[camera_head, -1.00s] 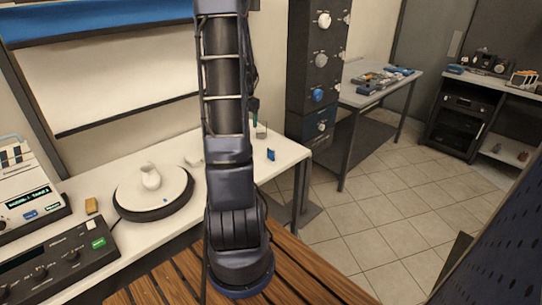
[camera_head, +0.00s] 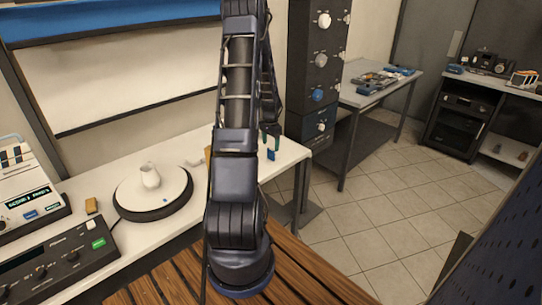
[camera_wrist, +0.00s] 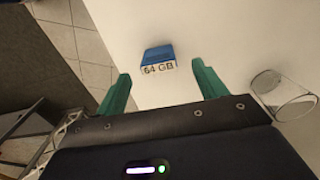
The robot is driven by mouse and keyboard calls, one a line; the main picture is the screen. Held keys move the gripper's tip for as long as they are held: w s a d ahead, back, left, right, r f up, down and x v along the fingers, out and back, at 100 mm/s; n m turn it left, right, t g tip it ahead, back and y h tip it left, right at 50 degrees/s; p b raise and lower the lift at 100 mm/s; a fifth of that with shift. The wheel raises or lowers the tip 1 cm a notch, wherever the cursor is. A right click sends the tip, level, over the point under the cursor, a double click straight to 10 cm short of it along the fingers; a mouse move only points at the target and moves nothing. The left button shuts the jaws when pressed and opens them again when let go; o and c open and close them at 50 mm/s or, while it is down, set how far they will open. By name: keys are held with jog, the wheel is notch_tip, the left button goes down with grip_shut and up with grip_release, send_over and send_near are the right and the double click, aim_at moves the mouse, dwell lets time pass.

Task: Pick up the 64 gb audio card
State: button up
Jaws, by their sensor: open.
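In the head view my gripper (camera_head: 270,135) is partly hidden by my arm, close above the card.
The white table (camera_head: 118,160) ends near the card, with tiled floor beyond. A tan block (camera_head: 91,205) lies left.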

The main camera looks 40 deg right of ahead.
aim_at(271, 149)
jog(key=shift+s+f, duration=0.1)
jog(key=shift+f, duration=2.85)
jog(key=shift+c, duration=0.4)
jog(key=c, duration=1)
